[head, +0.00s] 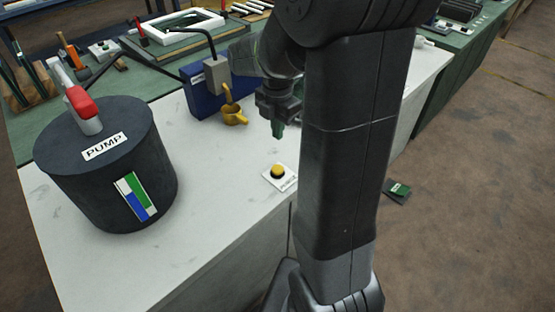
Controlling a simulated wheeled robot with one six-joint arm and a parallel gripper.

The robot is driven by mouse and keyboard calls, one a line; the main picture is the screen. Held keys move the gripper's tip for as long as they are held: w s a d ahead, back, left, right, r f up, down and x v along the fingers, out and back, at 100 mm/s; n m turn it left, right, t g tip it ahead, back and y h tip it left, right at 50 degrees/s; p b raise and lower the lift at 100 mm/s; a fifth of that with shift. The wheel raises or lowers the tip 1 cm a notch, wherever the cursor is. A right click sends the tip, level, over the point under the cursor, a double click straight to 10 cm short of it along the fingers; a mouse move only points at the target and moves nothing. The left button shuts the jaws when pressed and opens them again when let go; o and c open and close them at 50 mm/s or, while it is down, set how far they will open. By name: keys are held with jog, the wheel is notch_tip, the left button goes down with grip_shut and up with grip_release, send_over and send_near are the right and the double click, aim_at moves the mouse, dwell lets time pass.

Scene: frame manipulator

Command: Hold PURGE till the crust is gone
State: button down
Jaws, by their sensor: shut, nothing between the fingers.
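The yellow PURGE button (278,170) sits on a small white plate (268,178) on the pale bench top. Its label is small and hard to read. My gripper (277,132) is shut and empty, pointing down above and behind the button, apart from it. A grey nozzle head (216,76) on a blue block (203,101) has an amber spout (229,96) beneath it. Whether there is crust on the spout is too small to tell.
A dark drum labelled PUMP (105,185) with a red-gripped lever (82,101) and a green, white and blue panel (135,196) stands at left. A green bench (135,85) behind holds tools. My arm hides the bench's right part. The front middle is clear.

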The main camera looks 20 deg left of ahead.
aim_at(278, 170)
notch_tip(278, 170, down, 12)
jog(key=shift+r+p, duration=0.1)
jog(key=shift+p, duration=0.25)
jog(key=shift+f+b, duration=0.8)
jog(key=shift+s+d+f, duration=0.2)
jog(key=shift+s+f, duration=0.05)
jog(key=shift+f, duration=0.15)
jog(key=shift+f+b, duration=0.1)
jog(key=shift+b, duration=0.2)
dwell(0.4)
notch_tip(278, 170, up, 15)
jog(key=p, duration=0.2)
jog(key=shift+w+a+p, duration=0.2)
jog(key=shift+w+p, duration=0.05)
jog(key=shift+p, duration=0.05)
jog(key=shift+f, duration=0.15)
dwell(0.4)
